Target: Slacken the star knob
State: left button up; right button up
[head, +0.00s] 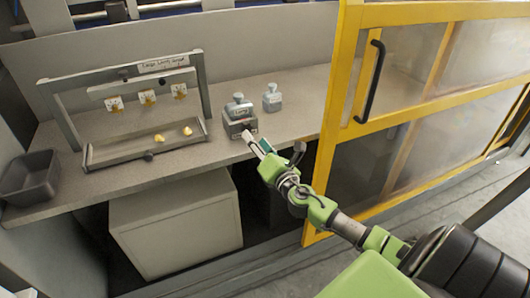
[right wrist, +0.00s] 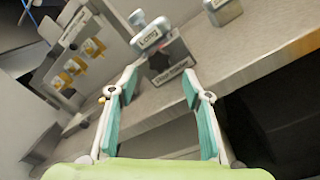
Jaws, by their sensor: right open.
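A grey block (head: 238,121) with a paler top piece stands near the front edge of the grey counter. In the right wrist view this block (right wrist: 178,66) has a dark, roughly star-shaped mark or knob (right wrist: 160,62) on its front face; I cannot tell which. My right gripper (head: 273,148) is just in front and right of the block. In the right wrist view my right gripper (right wrist: 160,76) is open, its teal-padded fingers apart with nothing between them. The block lies ahead of the fingertips, seemingly not touched. My left gripper is not in view.
A smaller grey block (head: 272,99) stands behind right. At left, a metal frame (head: 203,86) with several hanging yellow tags has a tray (head: 107,154) holding yellow pieces. A dark bin (head: 28,178) is far left. A yellow-framed door (head: 346,75) with a black handle stands right.

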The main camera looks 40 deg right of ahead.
jog(key=s+a, duration=0.1)
jog(key=s, duration=0.5)
jog(key=shift+f, duration=0.15)
dwell(0.3)
